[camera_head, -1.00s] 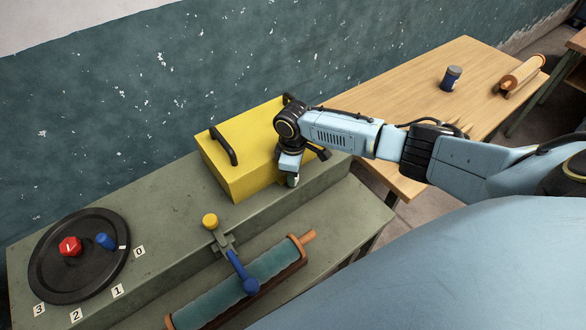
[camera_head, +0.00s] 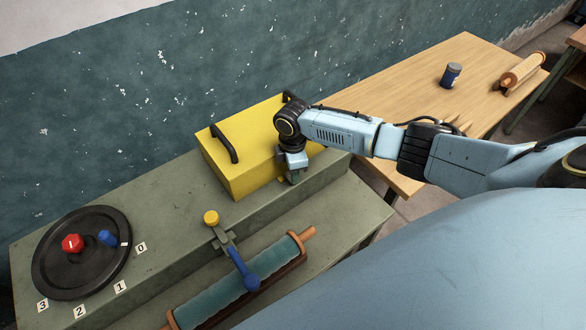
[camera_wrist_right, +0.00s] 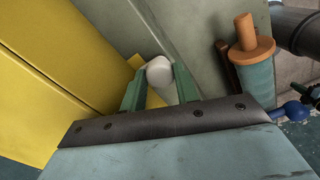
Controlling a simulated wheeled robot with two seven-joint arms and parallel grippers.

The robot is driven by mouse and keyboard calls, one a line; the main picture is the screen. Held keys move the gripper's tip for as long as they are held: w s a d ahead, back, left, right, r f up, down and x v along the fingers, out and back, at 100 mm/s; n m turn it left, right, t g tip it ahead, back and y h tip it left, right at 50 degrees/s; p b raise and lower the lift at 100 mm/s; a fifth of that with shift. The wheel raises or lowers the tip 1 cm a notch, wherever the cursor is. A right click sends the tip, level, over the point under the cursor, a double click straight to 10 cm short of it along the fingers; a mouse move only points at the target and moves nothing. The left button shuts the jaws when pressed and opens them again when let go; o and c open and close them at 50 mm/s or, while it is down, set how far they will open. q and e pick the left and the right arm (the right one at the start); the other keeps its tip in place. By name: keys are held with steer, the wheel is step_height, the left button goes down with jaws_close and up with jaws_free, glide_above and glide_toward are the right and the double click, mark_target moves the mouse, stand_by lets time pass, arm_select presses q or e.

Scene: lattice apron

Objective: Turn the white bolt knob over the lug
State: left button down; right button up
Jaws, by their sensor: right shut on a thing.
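The white bolt knob (camera_wrist_right: 159,71) shows in the right wrist view between the two green fingers of my right gripper (camera_wrist_right: 160,74), which is shut on it. A small yellow piece (camera_wrist_right: 136,62) shows beside the knob, partly hidden by the fingers; I cannot tell for sure whether it is the lug. In the head view my right gripper (camera_head: 293,178) points down at the front right of the yellow box (camera_head: 240,185), and the knob is hidden there. My left gripper is not in view.
On the green bench (camera_head: 165,215) are a black dial (camera_head: 50,278) with red and blue knobs and a blue-handled lever (camera_head: 240,266) with a yellow knob. A teal roller (camera_head: 215,297) lies in front. A wooden table (camera_head: 400,90) holds a blue jar (camera_head: 451,75).

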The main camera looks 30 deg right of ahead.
steer(key=shift+a, duration=0.1)
steer(key=o, duration=1)
steer(key=shift+c, duration=0.2)
